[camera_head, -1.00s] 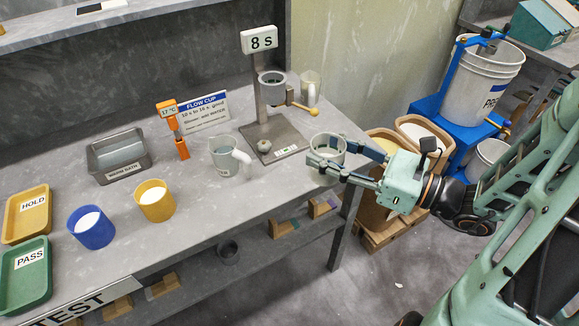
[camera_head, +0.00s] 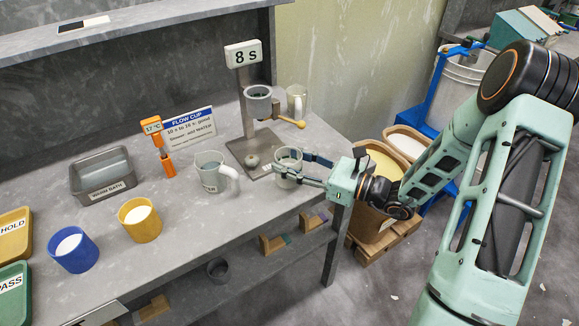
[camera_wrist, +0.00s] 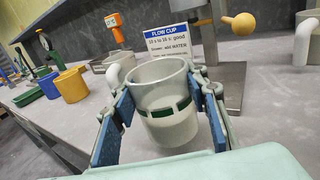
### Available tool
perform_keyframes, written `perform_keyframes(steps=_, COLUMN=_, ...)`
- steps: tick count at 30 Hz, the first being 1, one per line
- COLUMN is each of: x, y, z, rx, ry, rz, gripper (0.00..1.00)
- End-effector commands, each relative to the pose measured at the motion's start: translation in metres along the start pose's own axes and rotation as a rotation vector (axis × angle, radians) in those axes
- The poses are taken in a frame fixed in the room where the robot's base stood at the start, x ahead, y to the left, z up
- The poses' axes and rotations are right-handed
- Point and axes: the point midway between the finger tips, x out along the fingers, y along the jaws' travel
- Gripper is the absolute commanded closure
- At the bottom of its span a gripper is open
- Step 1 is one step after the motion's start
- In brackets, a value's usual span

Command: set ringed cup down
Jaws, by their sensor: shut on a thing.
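The ringed cup (camera_head: 289,172) is a pale grey open cup. In the wrist view the cup (camera_wrist: 160,85) shows a dark green band round its side and stands upright between the blue finger pads. My gripper (camera_head: 300,168) is shut on it, with one finger on each side; the wrist view shows my gripper (camera_wrist: 160,118) too. The cup is over the front right part of the grey bench (camera_head: 195,245), just in front of the flow stand's base plate (camera_head: 240,150). Its underside is hidden, so I cannot tell whether it touches the bench.
A white-handled jug (camera_head: 210,175) stands close left of the cup. The flow stand's holder (camera_head: 258,100) and its orange-knobbed lever (camera_head: 290,120) are behind it. Yellow (camera_head: 139,220) and blue (camera_head: 73,252) cups stand further left. The bench's right edge is near.

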Motion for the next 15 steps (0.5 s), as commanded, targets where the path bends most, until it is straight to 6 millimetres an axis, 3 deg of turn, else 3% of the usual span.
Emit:
perform_keyframes(steps=4, x=0.000, y=0.000, z=-0.015, rx=0.001, ry=-0.002, rz=0.001, gripper=0.85)
perform_keyframes(steps=15, x=0.000, y=0.000, z=-0.019, rx=0.000, ry=-0.001, rz=0.000, gripper=0.85)
